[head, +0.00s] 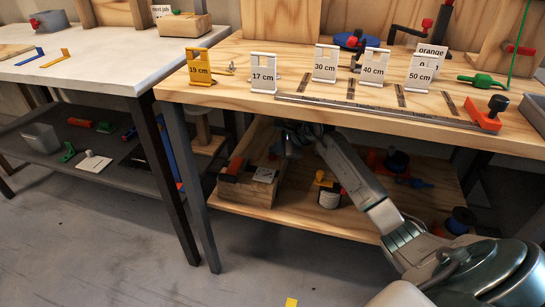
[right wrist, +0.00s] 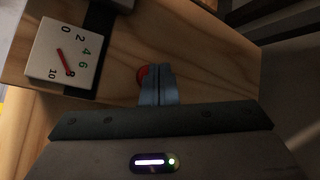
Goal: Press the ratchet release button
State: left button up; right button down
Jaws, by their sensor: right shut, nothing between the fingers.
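A red button (right wrist: 141,73) shows in the right wrist view on a wooden surface, beside my shut right fingertips (right wrist: 159,70). The fingers cover part of it, and I cannot tell whether they touch it. A white dial (right wrist: 62,53) with a red needle pointing near 8 sits to its left. In the head view my right gripper (head: 288,146) is under the front of the wooden bench, above a wooden block (head: 257,197) on the lower shelf that carries a small white dial (head: 264,175). The button is not visible in the head view. My left gripper is not in view.
The wooden bench top (head: 215,90) overhangs my right gripper and holds several number cards and a long metal rule (head: 380,111). A bench leg (head: 194,185) stands at left.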

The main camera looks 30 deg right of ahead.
aim_at(276, 156)
jog(key=shift+f, duration=0.25)
dwell(0.3)
jog(key=shift+f+b, duration=0.2)
jog(key=shift+b, duration=0.1)
dwell(0.4)
jog(key=shift+r+p, duration=0.5)
jog(key=shift+r, duration=0.4)
jog(key=shift+r+p, duration=0.3)
jog(key=shift+r, duration=0.1)
jog(key=shift+r+p, duration=1.3)
jog(key=shift+r, duration=0.8)
